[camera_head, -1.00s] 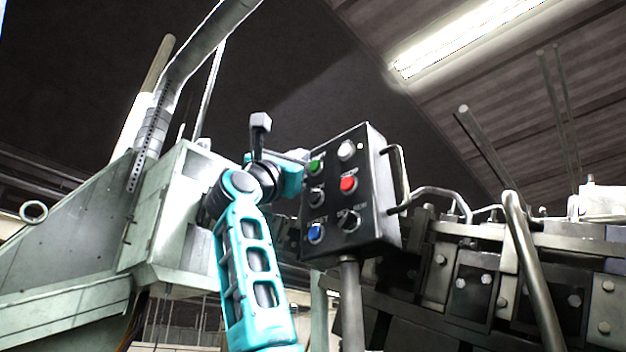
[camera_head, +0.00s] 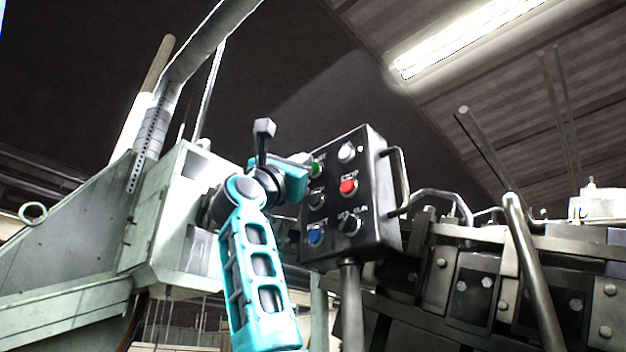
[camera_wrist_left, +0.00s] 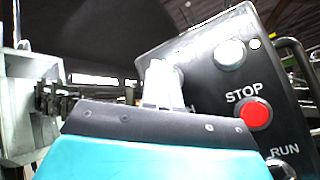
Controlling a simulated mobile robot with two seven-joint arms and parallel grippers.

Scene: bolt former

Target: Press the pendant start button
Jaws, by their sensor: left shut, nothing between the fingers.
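The pendant (camera_head: 372,215) is a black box on a grey post, with several round buttons and knobs on its face. A green button (camera_head: 318,168) is at its upper left, partly covered by my left gripper. My left gripper (camera_head: 306,161) is shut and empty, its tip right at the green button; I cannot tell if they touch. In the left wrist view the shut fingers (camera_wrist_left: 162,82) stand before the pendant's left part and hide the green button. The red STOP button (camera_wrist_left: 257,114) shows to their right. My right gripper is not in view.
A white button (camera_head: 347,151), the red button (camera_head: 348,187) and a blue button (camera_head: 315,236) are close by on the face. A metal handle (camera_head: 400,180) is on the pendant's right side. Grey-green machine housing (camera_head: 165,225) stands at left, dark machinery (camera_head: 480,285) at right.

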